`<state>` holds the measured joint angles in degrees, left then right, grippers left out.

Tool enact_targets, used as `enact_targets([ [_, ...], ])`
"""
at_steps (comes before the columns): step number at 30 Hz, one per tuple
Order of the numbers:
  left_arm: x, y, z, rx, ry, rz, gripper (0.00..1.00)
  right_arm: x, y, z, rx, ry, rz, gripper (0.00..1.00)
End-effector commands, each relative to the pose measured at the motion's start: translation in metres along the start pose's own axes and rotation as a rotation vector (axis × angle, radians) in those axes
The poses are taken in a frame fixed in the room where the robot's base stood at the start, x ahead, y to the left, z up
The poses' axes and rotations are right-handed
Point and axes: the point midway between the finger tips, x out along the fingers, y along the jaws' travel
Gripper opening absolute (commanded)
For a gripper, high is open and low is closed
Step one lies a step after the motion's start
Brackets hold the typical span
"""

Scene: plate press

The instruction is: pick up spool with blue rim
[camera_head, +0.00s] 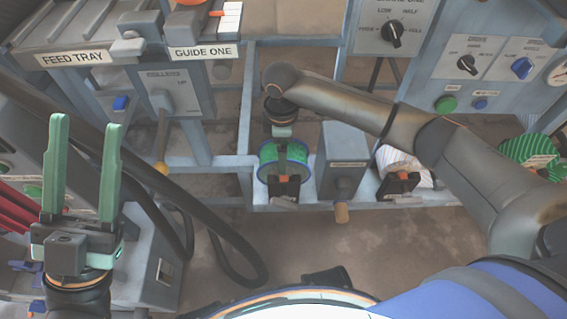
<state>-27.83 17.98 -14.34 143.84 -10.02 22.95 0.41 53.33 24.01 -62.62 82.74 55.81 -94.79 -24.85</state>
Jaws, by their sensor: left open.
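A spool with green winding and a blue rim (269,163) sits on a low blue-grey frame at the centre. A black holder with an orange piece covers part of its front. My right arm reaches in from the right, and its wrist and gripper (282,131) point down just behind and above this spool. The right fingers are mostly hidden, and I cannot tell whether they touch the spool. My left gripper (86,125) is at the far left, with its two green fingers upright, apart and empty, well away from the spool.
A grey box (342,150) with a handle stands right of the spool. Beyond it are a white spool (398,160) and a green striped spool (530,150). A feed tray (74,58) and control panels are behind. Black hoses (240,283) loop at lower left.

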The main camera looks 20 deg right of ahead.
Motion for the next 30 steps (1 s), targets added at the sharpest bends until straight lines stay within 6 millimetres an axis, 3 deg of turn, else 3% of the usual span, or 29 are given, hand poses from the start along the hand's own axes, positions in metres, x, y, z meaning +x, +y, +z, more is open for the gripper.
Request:
enact_targets([
  [2, 0.0001, 0.0000, -0.0002, 0.000, 0.000, 0.000, 0.50, -0.0003, 0.0001, 0.0001, 0.000, 0.000, 0.000, 0.88],
  [25, 0.0001, 0.0000, -0.0002, 0.000, 0.000, 0.000, 0.50, -0.0007, 0.0002, 0.0001, 0.001, 0.000, 0.000, 0.01],
  [30, 0.0002, 0.0000, -0.0003, 0.000, 0.000, 0.000, 0.50, -0.0019, 0.0008, -0.0004, 0.000, 0.002, 0.002, 0.00],
])
